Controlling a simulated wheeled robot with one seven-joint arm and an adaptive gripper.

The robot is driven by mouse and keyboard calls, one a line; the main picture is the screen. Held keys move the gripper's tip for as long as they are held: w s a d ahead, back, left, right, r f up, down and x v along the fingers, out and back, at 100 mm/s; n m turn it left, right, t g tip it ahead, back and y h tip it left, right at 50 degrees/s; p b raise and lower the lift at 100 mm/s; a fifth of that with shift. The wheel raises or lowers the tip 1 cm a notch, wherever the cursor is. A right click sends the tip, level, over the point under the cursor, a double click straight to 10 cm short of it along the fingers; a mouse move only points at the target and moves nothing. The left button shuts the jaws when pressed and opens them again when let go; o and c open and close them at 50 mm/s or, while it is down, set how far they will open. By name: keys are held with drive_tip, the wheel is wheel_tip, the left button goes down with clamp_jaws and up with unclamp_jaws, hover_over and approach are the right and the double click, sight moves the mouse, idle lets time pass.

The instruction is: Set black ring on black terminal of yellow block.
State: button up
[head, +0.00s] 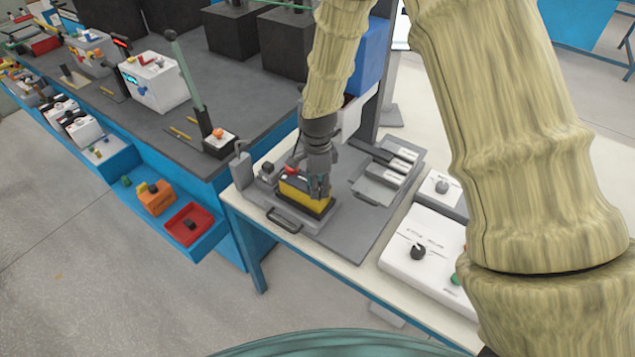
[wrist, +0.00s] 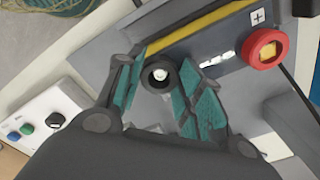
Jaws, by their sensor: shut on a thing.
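The yellow block (head: 299,196) sits on a grey tray on the bench in the head view; its yellow edge also shows in the wrist view (wrist: 205,33). A red ring (wrist: 265,48) lies beside a plus mark on the block. My gripper (head: 319,191) is over the block's right end. In the wrist view its teal fingers (wrist: 160,88) are shut on the black ring (wrist: 147,83). A pale round spot shows in the ring's hole. I cannot tell whether the ring is seated around the black terminal or just above it. The head view hides the ring behind the fingers.
A tray handle (head: 284,220) stands at the front. Grey pieces with pale tops (head: 380,175) lie right of the block. A white control box with a black knob (head: 418,252) stands further right. A blue side shelf holds a red bin (head: 207,218).

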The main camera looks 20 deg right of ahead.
drive_tip(key=o, duration=0.3)
drive_tip(key=shift+f, duration=0.15)
drive_tip(key=o, duration=0.4)
drive_tip(key=shift+r+b, duration=2.15)
drive_tip(key=shift+r, duration=4.05)
